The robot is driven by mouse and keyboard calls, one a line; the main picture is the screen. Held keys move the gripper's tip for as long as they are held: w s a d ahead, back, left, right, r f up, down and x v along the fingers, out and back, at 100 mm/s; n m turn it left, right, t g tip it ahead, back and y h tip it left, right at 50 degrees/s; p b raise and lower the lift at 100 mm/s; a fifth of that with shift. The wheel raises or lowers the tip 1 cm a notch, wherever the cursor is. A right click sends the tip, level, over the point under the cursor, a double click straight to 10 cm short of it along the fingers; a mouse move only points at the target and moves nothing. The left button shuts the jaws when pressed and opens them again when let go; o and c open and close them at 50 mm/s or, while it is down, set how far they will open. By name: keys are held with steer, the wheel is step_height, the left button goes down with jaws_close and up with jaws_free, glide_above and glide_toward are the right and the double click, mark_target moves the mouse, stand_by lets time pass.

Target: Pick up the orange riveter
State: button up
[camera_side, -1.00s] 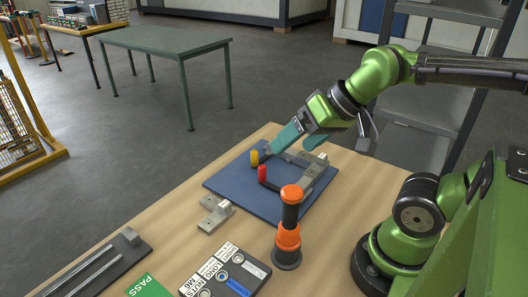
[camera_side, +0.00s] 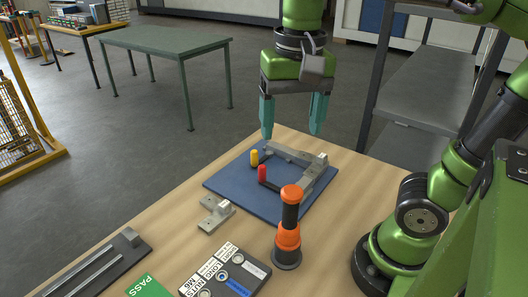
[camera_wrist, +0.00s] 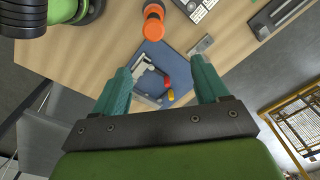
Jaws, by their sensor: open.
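The orange riveter (camera_side: 289,238) stands upright on the wooden table near its right side, with a black middle section and a dark round base. In the wrist view the orange riveter (camera_wrist: 154,22) shows at the top, beyond the fingertips. My gripper (camera_side: 291,132) is open and empty, pointing down above the far edge of the table, behind the blue mat and well apart from the riveter. In the wrist view my gripper (camera_wrist: 163,80) has its two teal fingers spread, with the mat seen between them.
A blue mat (camera_side: 225,182) holds a grey metal frame (camera_side: 315,172) with a yellow peg (camera_side: 254,158) and a red peg (camera_side: 262,172). A grey bracket (camera_side: 215,214), a labelled bin (camera_side: 228,272) and a rail fixture (camera_side: 100,262) lie on the table's nearer side.

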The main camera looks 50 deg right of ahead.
mark_target(292, 189)
steer(key=shift+m, duration=0.5)
steer(key=f, duration=1.1)
steer(key=s+f, duration=0.1)
steer(key=f, duration=0.4)
steer(key=shift+f, duration=0.4)
steer(key=shift+w, duration=0.1)
steer(key=shift+r, duration=0.1)
steer(key=c, duration=1.1)
step_height(292, 189, up, 10)
steer(key=shift+d, duration=0.1)
steer(key=shift+c, duration=0.2)
